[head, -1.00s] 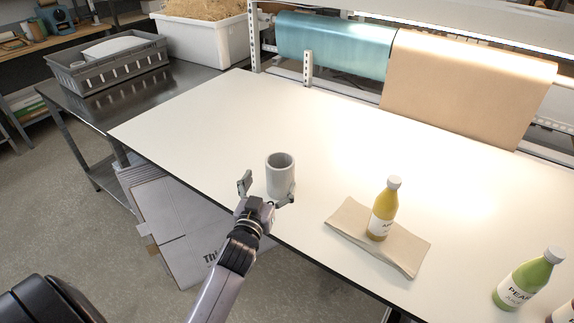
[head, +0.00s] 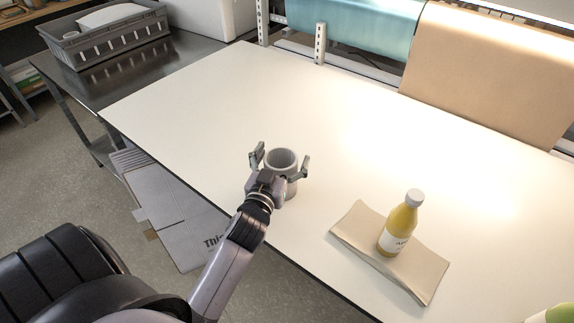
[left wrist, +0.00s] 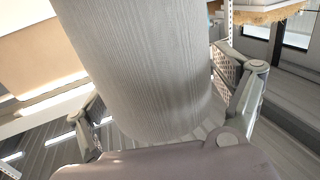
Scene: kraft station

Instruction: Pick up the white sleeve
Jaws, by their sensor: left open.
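The white sleeve (head: 284,160), a hollow, light grey-white cylinder, stands upright on the white table near its front edge. My left gripper (head: 280,163) is open, with one finger on each side of the sleeve. In the left wrist view the ribbed wall of the sleeve (left wrist: 140,70) fills the middle, between the two spread fingers of the left gripper (left wrist: 165,105). A gap shows beside the right-hand finger there; contact at the other finger is hard to tell. The sleeve's lower front is partly hidden by my gripper in the head view. My right gripper is not in view.
A yellow bottle (head: 401,225) stands on a folded kraft paper piece (head: 350,232) to the right. A green bottle (head: 553,315) is at the lower right corner. Paper rolls (head: 490,75) hang at the back. A grey crate (head: 105,42) sits on a side table. The table behind the sleeve is clear.

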